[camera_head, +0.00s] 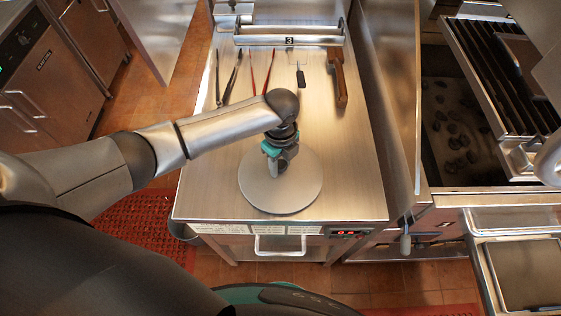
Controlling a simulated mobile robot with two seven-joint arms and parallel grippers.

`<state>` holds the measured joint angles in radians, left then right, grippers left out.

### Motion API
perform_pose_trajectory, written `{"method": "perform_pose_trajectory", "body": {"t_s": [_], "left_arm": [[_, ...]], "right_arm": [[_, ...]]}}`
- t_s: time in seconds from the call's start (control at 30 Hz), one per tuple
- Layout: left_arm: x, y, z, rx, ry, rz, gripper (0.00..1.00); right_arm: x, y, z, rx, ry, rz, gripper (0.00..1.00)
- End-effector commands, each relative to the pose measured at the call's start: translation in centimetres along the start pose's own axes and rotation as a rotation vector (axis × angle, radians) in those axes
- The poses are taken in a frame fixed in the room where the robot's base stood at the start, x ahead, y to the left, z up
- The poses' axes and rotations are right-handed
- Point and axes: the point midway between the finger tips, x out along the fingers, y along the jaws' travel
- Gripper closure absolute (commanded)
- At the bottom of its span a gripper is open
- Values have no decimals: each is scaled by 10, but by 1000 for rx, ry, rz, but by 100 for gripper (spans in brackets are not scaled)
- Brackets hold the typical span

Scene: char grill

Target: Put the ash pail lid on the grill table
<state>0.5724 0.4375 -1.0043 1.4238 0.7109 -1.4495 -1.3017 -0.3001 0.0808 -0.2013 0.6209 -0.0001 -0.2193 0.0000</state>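The ash pail lid (305,191) is a flat, round, pale grey disc. It is at the front of the steel grill table (211,196), level and just inside the front edge; I cannot tell whether it rests on the top or hangs slightly above it. My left gripper (272,177) points down over the middle of the lid. The gripper covers the lid's centre, so any knob is hidden, and I cannot see whether the fingers are closed on it. My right gripper is not in view.
Several tongs (232,78), a spatula (300,75) and a wooden-handled tool (339,80) lie farther back on the table. A steel bar marked 3 (289,41) crosses behind them. An open grill with dark coals (455,130) and grates (490,75) stands right, beyond a raised metal wall (398,100).

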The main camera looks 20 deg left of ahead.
Motion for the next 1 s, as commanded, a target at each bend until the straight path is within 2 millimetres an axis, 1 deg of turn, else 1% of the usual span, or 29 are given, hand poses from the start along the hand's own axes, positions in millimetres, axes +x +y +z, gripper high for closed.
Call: {"method": "perform_pose_trajectory", "body": {"t_s": [0.03, 0.2, 0.27, 0.47, 0.57, 0.67, 0.77, 1.0], "left_arm": [[0, 0, 0, 0, 0, 0, 53], [0, 0, 0, 1, 0, 0, 34], [0, 0, 0, 0, 0, 0, 29], [0, 0, 0, 0, 0, 0, 29], [-4, 0, 0, 1, 0, -1, 29], [-14, -1, 0, 1, 0, -3, 29], [-31, -1, 0, 2, 0, -4, 29], [-84, -1, 0, 1, -1, -4, 29]], "right_arm": [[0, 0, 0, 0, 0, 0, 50], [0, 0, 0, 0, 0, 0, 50], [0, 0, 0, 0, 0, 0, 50], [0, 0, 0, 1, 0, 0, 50], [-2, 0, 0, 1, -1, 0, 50], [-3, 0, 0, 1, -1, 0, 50], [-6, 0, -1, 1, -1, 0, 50], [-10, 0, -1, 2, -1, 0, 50]]}}
